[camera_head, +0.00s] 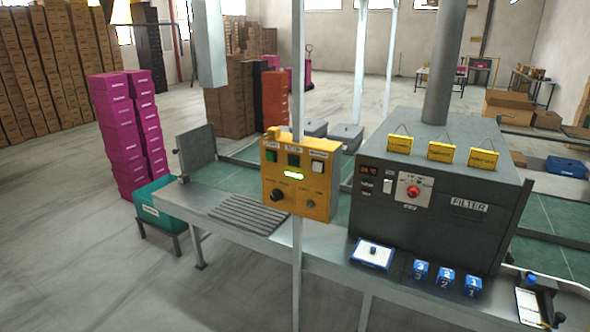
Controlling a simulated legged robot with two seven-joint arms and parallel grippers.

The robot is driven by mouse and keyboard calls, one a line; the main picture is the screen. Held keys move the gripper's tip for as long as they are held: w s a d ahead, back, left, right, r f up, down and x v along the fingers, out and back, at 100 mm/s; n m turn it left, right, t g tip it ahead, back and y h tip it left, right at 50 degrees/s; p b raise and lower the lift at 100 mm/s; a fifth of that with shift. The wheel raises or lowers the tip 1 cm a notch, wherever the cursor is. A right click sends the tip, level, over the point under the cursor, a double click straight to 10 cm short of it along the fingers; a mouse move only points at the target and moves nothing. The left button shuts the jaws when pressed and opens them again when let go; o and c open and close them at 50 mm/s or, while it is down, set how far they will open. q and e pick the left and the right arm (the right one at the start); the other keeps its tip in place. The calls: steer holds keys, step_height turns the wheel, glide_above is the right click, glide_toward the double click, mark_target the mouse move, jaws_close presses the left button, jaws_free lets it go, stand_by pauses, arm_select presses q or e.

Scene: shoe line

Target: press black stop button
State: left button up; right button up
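A yellow control box (297,205) is mounted on a thin pale post in front of the conveyor line. Along its upper part sit a green button (271,156), a black button (293,160) and a white button (317,167), each under a small label that is too small to read surely. A lit green display (295,175) is below them. Lower down are a black round knob (275,195) and a smaller grey knob (310,204). Nothing covers the black button. Neither of my grippers is in view.
A dark machine marked FILTER (468,204) with a red knob (413,191) stands right of the box. A metal counter (325,242) runs below, holding blue blocks (445,278) and a white-and-blue tray (372,264). Pink boxes (115,120) stand left.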

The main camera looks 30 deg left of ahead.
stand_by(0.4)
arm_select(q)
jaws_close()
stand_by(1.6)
